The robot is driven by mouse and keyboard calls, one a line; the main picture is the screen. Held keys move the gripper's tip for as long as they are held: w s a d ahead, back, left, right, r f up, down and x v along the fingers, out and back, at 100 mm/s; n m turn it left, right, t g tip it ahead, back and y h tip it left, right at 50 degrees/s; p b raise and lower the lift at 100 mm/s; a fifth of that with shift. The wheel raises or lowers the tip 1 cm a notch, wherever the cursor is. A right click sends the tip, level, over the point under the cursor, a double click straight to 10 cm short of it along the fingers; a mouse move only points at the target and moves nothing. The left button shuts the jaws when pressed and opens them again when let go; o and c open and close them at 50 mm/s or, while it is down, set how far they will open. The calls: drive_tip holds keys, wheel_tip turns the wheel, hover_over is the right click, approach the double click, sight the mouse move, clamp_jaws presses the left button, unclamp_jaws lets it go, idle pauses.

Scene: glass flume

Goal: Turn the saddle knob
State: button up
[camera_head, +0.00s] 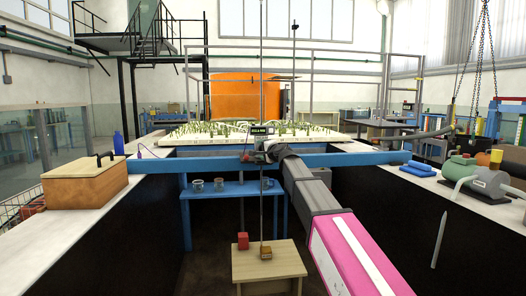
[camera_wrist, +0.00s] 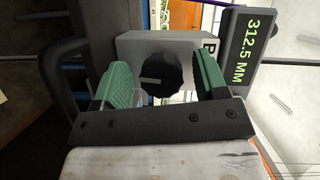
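The saddle knob (camera_wrist: 163,76) is black and ribbed, with a short pale mark lying nearly level in the wrist view. It sits on the face of a light grey saddle box (camera_wrist: 126,47). My gripper (camera_wrist: 160,80) has its green pads on the left and right of the knob, with a narrow gap on each side. It looks open, with nothing held. In the head view my gripper (camera_head: 264,153) is at the saddle on the blue beam (camera_head: 215,162); the knob is hidden or too small to make out there.
A black display (camera_wrist: 260,34) beside the box reads 312.5 MM. A thin vertical rod (camera_head: 261,205) runs down to a wooden stand (camera_head: 284,262). A wooden box (camera_head: 85,183) stands on the left bench, and a green vessel (camera_head: 459,167) stands on the right bench.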

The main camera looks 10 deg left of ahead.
drive_tip(key=v, duration=1)
drive_tip(key=shift+s+d, duration=0.3)
drive_tip(key=shift+d, duration=0.1)
idle(0.9)
